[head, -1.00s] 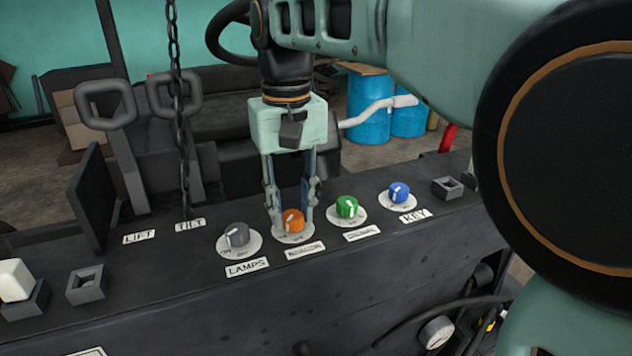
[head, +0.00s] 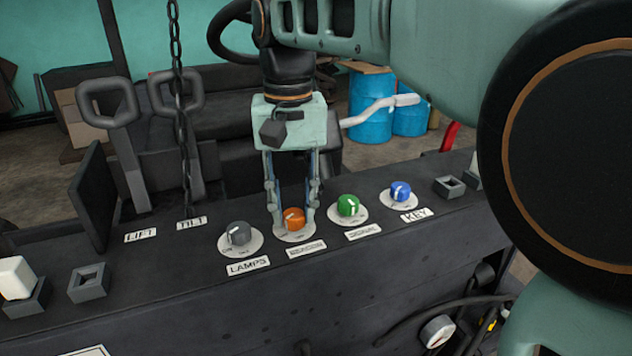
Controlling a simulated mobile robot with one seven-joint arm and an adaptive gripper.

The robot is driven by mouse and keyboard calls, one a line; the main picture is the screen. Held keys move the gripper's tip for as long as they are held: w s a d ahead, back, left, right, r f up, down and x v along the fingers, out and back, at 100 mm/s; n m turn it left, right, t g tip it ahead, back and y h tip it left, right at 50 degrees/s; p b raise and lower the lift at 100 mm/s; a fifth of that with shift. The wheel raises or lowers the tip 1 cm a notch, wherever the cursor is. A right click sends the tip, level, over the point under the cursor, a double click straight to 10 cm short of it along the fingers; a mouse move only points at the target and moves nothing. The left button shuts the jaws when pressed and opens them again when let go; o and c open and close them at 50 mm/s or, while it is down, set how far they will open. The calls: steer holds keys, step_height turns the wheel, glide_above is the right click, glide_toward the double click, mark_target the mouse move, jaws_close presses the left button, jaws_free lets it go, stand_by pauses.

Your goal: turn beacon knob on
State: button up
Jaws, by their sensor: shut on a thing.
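The orange knob (head: 294,219) sits on a round white dial plate on the dark control panel, above a label that looks like BEACON (head: 306,249), though the letters are blurred. Its pale pointer line is tilted. My gripper (head: 294,215) points straight down over it and is shut on the orange knob, one finger at its left side and one at its right. The knob's front still shows between the fingers.
A grey knob (head: 238,234) over LAMPS is close on the left. A green knob (head: 349,206) and a blue knob (head: 401,191) over KEY are on the right. LIFT and TILT levers (head: 108,100) and a hanging chain (head: 184,130) stand behind left.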

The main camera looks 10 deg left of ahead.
mark_target(294, 213)
steer(key=o, duration=1.2)
steer(key=shift+c, duration=0.2)
steer(key=shift+r, duration=0.1)
step_height(294, 213, up, 12)
